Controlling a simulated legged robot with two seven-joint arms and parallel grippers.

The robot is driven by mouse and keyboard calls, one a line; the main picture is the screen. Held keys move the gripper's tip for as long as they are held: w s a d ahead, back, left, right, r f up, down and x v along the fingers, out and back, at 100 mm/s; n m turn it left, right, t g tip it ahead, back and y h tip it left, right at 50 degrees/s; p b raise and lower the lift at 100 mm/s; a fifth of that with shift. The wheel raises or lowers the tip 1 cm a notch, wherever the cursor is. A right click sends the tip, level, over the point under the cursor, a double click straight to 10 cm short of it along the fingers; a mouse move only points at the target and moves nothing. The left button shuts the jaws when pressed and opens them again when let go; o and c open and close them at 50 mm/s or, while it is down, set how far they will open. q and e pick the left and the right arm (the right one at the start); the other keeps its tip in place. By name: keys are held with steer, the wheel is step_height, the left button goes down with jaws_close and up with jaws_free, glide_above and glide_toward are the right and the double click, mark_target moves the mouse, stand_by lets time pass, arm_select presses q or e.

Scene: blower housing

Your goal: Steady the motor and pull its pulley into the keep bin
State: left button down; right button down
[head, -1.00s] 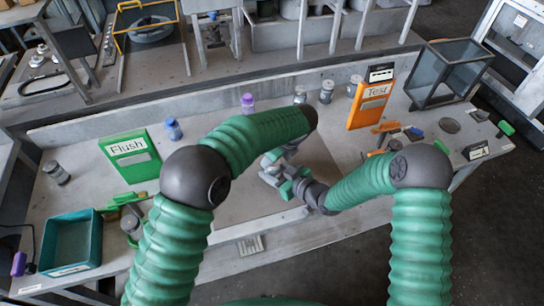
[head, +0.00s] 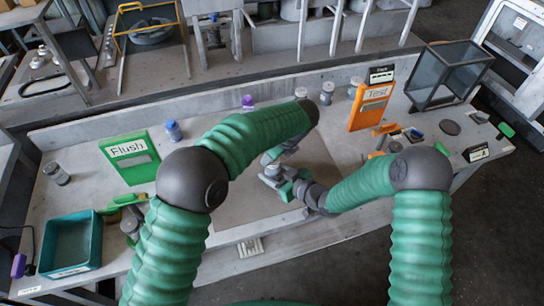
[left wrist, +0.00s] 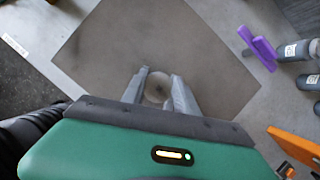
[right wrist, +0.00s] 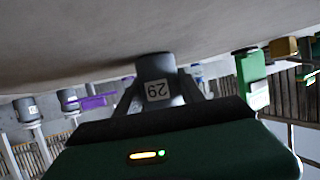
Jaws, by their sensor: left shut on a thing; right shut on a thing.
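The motor is a small grey cylinder (head: 272,171) on the brown mat (head: 236,212) at mid-bench. In the right wrist view the motor (right wrist: 155,88) shows a white number label, and my right gripper (right wrist: 158,95) is shut around its side. The right gripper (head: 284,182) comes in from the right in the head view. My left gripper (head: 268,158) reaches down from above, just behind the motor in the picture. In the left wrist view it is shut on a round, pale pulley (left wrist: 157,88). Whether the pulley is still seated on the motor cannot be told. A teal open bin (head: 68,262) stands front left; its label is unreadable.
A green Flush sign (head: 130,157) stands left and an orange Test sign (head: 371,106) back right. A clear-walled box (head: 449,76) is at the right end. Tools lie beside the bin and at right.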

arm_select(q)
steer(key=shift+r, duration=0.2)
arm_select(e)
steer(key=shift+d, duration=0.1)
arm_select(q)
steer(key=shift+r, duration=2)
arm_select(e)
steer(key=c, duration=0.6)
jaws_free()
steer(key=shift+c, duration=0.2)
